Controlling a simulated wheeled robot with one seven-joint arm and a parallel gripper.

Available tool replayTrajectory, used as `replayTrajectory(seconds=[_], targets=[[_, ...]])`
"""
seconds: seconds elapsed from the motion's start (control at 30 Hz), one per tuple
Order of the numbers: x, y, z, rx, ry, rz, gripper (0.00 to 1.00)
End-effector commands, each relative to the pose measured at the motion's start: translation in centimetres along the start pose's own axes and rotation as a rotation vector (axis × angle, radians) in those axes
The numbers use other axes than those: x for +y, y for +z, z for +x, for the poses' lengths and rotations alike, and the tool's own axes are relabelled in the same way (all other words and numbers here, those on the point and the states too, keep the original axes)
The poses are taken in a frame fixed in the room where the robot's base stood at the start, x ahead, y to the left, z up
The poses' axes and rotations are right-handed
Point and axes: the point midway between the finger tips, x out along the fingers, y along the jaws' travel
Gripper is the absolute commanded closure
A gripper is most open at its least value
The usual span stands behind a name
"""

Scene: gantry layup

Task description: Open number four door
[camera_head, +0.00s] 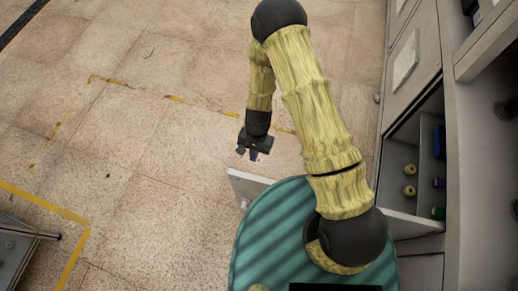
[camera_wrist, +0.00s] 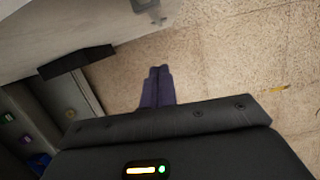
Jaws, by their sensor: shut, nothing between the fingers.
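A pale door panel (camera_head: 247,186) stands swung out from the cabinet, partly hidden behind my base and arm in the head view. It has a small knob or fitting on its face. In the wrist view the pale panel (camera_wrist: 50,30) crosses the upper left, with a metal fitting (camera_wrist: 145,5) at its far end. An open compartment (camera_head: 402,204) shows in the cabinet at the right. No door number is readable. My gripper (camera_head: 250,153) is over the floor, just beyond the panel's outer end. Its dark fingers (camera_wrist: 157,86) are together and empty, apart from the panel.
The compartment holds several small items, including tan rolls (camera_head: 410,169) and a green item (camera_head: 438,212). A closed cabinet front (camera_head: 408,60) stands above it in the picture. A metal-framed table or cart (camera_head: 18,245) is at lower left. The floor (camera_head: 130,120) left of my arm is clear.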

Motion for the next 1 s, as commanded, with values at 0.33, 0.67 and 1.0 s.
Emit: replayTrajectory(seconds=[0.33, 0.67, 1.0], targets=[[0.0, 0.1, 0.0, 0.0, 0.0, -0.002, 1.0], [0.0, -0.1, -1.8, 0.003, -0.001, 0.0, 1.0], [0.0, -0.2, -7.1, 0.004, -0.003, 0.002, 1.0]])
